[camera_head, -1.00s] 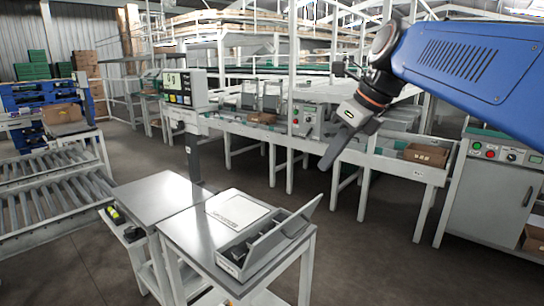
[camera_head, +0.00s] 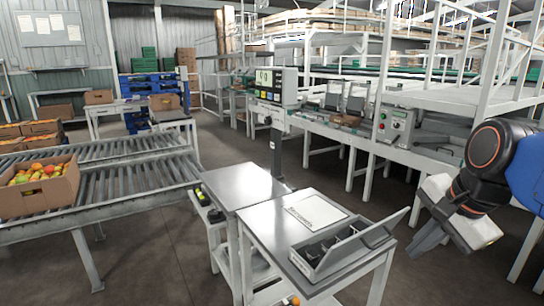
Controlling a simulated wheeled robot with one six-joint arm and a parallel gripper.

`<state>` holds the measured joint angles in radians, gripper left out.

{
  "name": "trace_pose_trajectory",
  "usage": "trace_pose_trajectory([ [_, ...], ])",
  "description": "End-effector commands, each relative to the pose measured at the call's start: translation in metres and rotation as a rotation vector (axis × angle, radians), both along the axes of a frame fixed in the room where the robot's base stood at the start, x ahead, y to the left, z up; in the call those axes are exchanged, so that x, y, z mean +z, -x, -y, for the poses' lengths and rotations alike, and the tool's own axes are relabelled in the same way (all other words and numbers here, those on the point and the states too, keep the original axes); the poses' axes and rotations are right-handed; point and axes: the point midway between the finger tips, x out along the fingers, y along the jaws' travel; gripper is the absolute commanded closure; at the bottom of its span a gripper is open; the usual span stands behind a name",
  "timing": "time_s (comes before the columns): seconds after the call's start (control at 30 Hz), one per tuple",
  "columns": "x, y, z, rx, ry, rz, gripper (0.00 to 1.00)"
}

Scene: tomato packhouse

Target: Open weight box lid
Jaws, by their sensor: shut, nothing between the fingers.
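The weight box (camera_head: 318,272) is a grey case at the front right of the small steel table (camera_head: 262,232). Its lid (camera_head: 384,229) stands open, tilted up and outward along the box's right side. Dark shapes, too small to make out, sit in the box's compartments. My gripper (camera_head: 416,252) is to the right of the raised lid in the picture, pointing down and left. Its dark fingers are shut with nothing between them. They appear apart from the lid.
A flat white plate (camera_head: 316,211) lies behind the box. A scale display (camera_head: 276,86) stands on a post at the joined weighing table (camera_head: 240,184). A roller conveyor (camera_head: 120,190) with a carton of tomatoes (camera_head: 38,196) is at left.

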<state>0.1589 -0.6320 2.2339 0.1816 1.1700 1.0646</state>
Motion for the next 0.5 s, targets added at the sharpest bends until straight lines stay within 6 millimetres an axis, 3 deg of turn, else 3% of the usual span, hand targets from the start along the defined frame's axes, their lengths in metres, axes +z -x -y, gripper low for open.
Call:
trace_pose_trajectory([
  [0.5,-0.093,0.046,-0.004,0.827,0.431,0.069,1.0],
])
